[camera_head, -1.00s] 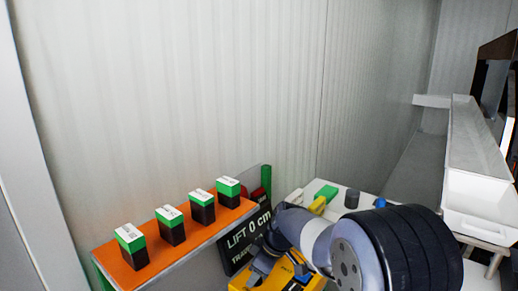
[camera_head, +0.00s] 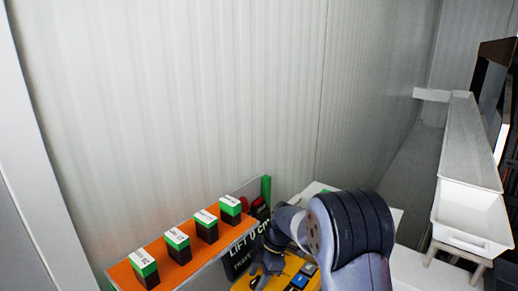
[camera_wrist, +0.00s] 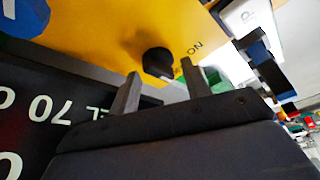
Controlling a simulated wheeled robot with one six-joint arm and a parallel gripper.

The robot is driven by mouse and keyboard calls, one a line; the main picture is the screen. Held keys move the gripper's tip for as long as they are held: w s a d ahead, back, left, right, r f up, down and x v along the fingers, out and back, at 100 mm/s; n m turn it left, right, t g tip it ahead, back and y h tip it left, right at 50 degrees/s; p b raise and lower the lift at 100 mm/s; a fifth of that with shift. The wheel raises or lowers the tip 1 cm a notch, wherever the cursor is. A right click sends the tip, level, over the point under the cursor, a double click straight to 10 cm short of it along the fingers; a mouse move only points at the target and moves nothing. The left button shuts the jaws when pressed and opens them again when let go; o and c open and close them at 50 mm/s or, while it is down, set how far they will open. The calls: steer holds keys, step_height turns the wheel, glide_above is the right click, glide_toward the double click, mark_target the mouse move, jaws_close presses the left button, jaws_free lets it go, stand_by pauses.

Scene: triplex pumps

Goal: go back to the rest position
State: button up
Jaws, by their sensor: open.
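My gripper (camera_wrist: 160,88) is open in the wrist view, with its two grey fingers apart and nothing between them. A black knob (camera_wrist: 157,62) on a yellow panel (camera_wrist: 110,25) shows beyond the fingertips, beside the letters "NO" as seen here. I cannot tell how far the tips are from the panel. In the head view my arm reaches down at the lower right, and my gripper (camera_head: 262,277) is small and partly cut off by the lower edge, close to the yellow panel (camera_head: 293,272).
An orange shelf (camera_head: 208,254) holds several black blocks with green and white tops. A dark sign (camera_head: 245,250) with "LIFT 0 cm" stands beside my gripper. A corrugated wall (camera_head: 180,110) rises behind. A white trough (camera_head: 470,160) and bin (camera_head: 470,215) stand at the right.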

steer(key=shift+r+n+p, duration=0.25)
steer(key=shift+n+p, duration=0.15)
steer(key=b+v, duration=0.3)
steer(key=v, duration=0.7)
steer(key=shift+w+r, duration=0.15)
steer(key=shift+w, duration=0.05)
